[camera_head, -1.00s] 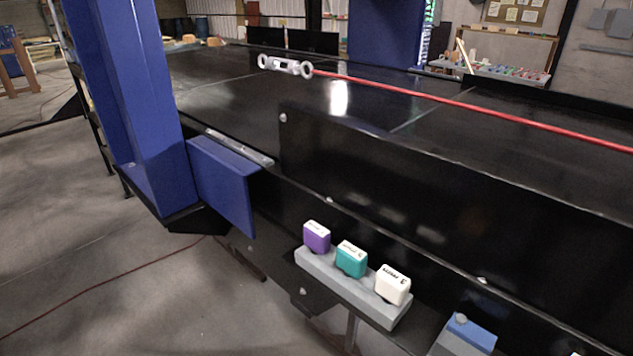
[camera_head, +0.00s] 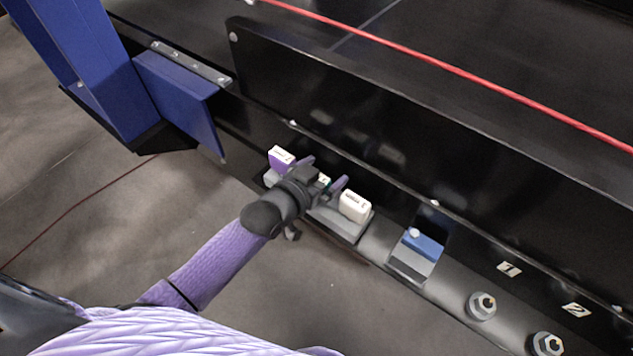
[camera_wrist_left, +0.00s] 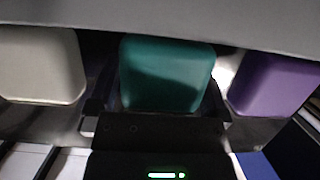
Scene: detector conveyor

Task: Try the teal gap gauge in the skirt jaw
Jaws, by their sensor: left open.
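The teal gap gauge (camera_head: 325,180) stands in the middle of a grey rack (camera_head: 338,224), mostly hidden by my left gripper (camera_head: 324,172) in the head view. In the left wrist view the teal gauge (camera_wrist_left: 166,75) fills the centre. The open fingers of my left gripper (camera_wrist_left: 158,105) are on either side of it; I cannot tell whether they touch it. A blue-and-grey block fixture (camera_head: 420,250) with a pale knob sits to the right of the rack; I cannot tell whether it is the skirt jaw. My right gripper is not in view.
A purple gauge (camera_head: 280,160) and a white gauge (camera_head: 354,206) flank the teal one closely. The black conveyor skirt (camera_head: 400,150) rises behind the rack. A blue hinged plate (camera_head: 178,100) is at the left. Numbered tags and bolts are at the right.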

